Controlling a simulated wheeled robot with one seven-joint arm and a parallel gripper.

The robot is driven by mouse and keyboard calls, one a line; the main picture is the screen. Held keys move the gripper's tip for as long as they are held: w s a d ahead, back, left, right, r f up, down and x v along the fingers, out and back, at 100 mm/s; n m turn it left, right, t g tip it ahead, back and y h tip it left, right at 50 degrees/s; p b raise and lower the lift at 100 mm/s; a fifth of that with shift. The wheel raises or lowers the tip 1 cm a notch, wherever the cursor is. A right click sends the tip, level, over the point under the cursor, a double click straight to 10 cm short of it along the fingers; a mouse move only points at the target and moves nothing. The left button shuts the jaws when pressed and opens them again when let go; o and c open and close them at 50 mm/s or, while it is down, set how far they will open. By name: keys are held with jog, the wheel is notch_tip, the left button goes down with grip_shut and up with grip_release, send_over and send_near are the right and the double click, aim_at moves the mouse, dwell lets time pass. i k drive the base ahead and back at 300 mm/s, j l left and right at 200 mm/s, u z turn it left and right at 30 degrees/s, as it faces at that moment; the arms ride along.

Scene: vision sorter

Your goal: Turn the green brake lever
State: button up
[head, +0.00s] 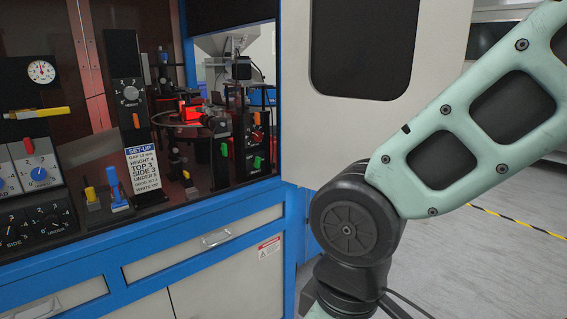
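Inside the blue-framed machine opening there are small green parts. One green piece (258,161) is on the front of a black unit at the right of the opening, below a red piece (256,138). Which of these is the brake lever I cannot tell at this size. My gripper is out of view; only my pale green arm links and dark joint show at the right, apart from the opening.
A panel of knobs (38,172) and a yellow lever (90,194) stand at the left, beside a blue lever (117,190). A white set-up card (148,167) is near the middle. The white door (385,125) stands open right of the opening. Drawers (215,238) lie below.

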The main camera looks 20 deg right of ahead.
aim_at(257, 164)
jog(key=j+z, duration=0.5)
jog(key=j, duration=0.8)
jog(key=i, duration=0.05)
